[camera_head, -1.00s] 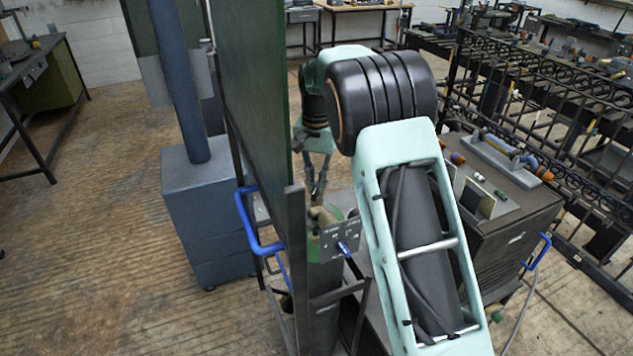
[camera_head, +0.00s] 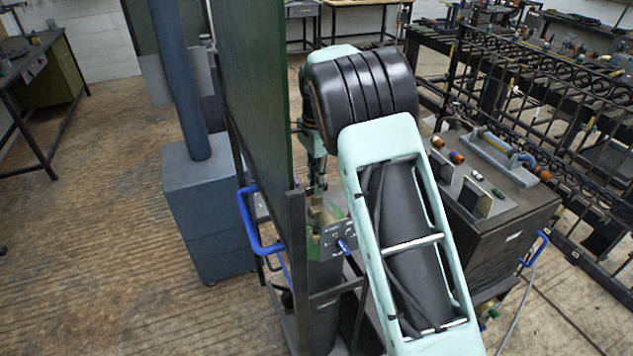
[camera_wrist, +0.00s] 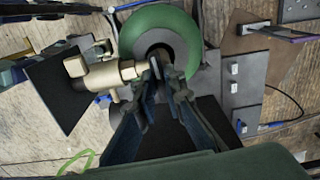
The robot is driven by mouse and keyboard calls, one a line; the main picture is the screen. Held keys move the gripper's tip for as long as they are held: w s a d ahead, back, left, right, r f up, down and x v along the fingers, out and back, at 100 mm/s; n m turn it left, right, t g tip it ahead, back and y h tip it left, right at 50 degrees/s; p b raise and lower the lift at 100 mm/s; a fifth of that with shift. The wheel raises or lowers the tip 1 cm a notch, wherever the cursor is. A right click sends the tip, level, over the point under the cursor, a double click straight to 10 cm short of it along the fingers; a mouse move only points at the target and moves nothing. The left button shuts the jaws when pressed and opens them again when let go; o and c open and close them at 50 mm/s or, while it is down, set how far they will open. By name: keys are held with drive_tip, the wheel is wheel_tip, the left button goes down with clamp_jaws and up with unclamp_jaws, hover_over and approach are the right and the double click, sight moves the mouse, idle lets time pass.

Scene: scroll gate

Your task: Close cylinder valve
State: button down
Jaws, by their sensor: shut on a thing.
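The gas cylinder stands upright behind the green screen panel, and its green shoulder (camera_wrist: 185,30) shows in the wrist view. On its top sits a brass-coloured valve (camera_wrist: 128,70) with fittings reaching left; it also shows small in the head view (camera_head: 325,212). My gripper (camera_wrist: 160,72) is over the cylinder top, its fingers shut on the valve's top part. The held part is mostly hidden between the fingers. In the head view my gripper (camera_head: 317,190) points down onto the valve.
The tall green panel (camera_head: 255,90) stands close to the left of my arm. A cart with a blue handle (camera_head: 255,228) carries the cylinder. A dark machine box (camera_head: 500,225) with knobs stands right, before a black iron gate (camera_head: 530,100). Floor at left is open.

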drive_tip(key=shift+m, duration=0.4)
drive_tip(key=c, duration=2)
unclamp_jaws()
wheel_tip(320, 180, up, 12)
drive_tip(key=shift+r, duration=0.1)
